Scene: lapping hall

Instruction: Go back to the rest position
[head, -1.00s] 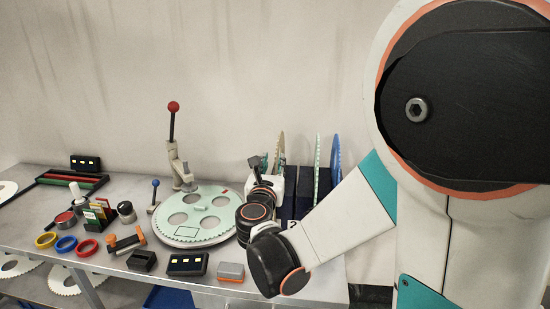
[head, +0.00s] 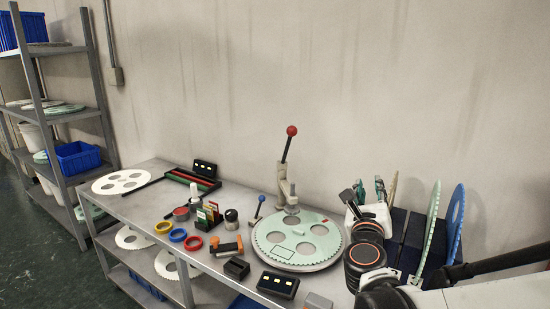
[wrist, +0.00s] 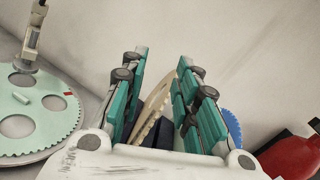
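My gripper (head: 368,193) is at the right end of the bench in the head view, above the dark rack and left of the upright discs. In the wrist view its two teal-padded fingers (wrist: 160,95) stand apart with a clear gap between them. Nothing is held in the gap; a cream toothed disc (wrist: 155,112) shows behind it. A pale green toothed disc (head: 328,239) lies flat on a round fixture left of my gripper, and it shows at the left of the wrist view.
A lever with a red knob (head: 291,131) stands behind the flat disc. A green disc (head: 430,225) and a blue disc (head: 455,222) stand upright in the dark rack (head: 404,228). Rings, small boxes and gauges crowd the bench front. A shelf (head: 70,115) stands at the left.

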